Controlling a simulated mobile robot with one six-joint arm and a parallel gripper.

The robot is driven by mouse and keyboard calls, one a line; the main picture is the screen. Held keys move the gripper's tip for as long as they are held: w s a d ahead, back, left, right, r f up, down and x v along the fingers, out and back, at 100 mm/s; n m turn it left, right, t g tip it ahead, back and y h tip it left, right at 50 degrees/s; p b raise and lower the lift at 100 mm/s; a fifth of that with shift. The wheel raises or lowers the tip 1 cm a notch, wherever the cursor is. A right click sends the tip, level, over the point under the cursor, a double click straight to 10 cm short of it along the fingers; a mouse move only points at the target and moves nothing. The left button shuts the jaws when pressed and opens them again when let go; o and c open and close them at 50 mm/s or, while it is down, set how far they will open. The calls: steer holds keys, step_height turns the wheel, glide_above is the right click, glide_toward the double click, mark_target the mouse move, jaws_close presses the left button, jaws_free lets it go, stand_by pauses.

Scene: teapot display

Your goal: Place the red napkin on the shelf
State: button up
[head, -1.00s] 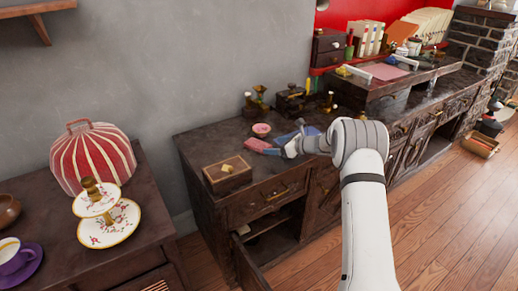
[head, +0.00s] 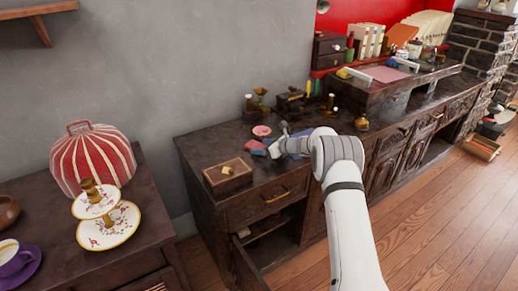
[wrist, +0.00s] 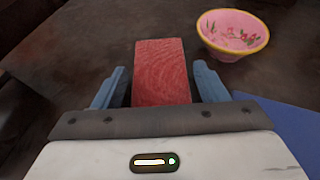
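The red napkin (wrist: 163,72) is a flat, folded rectangle, lying on the dark cabinet top. In the wrist view it lies between the two blue fingers of my gripper (wrist: 160,80), with a narrow gap on each side, so the gripper looks open around it. Its near end is hidden by the gripper body. In the head view only a small part of the napkin (head: 257,144) shows, beside my gripper (head: 268,150). A wooden wall shelf (head: 38,8) is at the upper left; its top is mostly out of view.
A pink bowl (wrist: 233,33) stands just right of the napkin. A blue flat item (wrist: 280,130) lies right of the gripper. A wooden box (head: 228,178) sits at the cabinet's left end. A striped red cover (head: 93,160) and tiered plates (head: 108,230) stand on the left table.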

steer(key=c, duration=0.8)
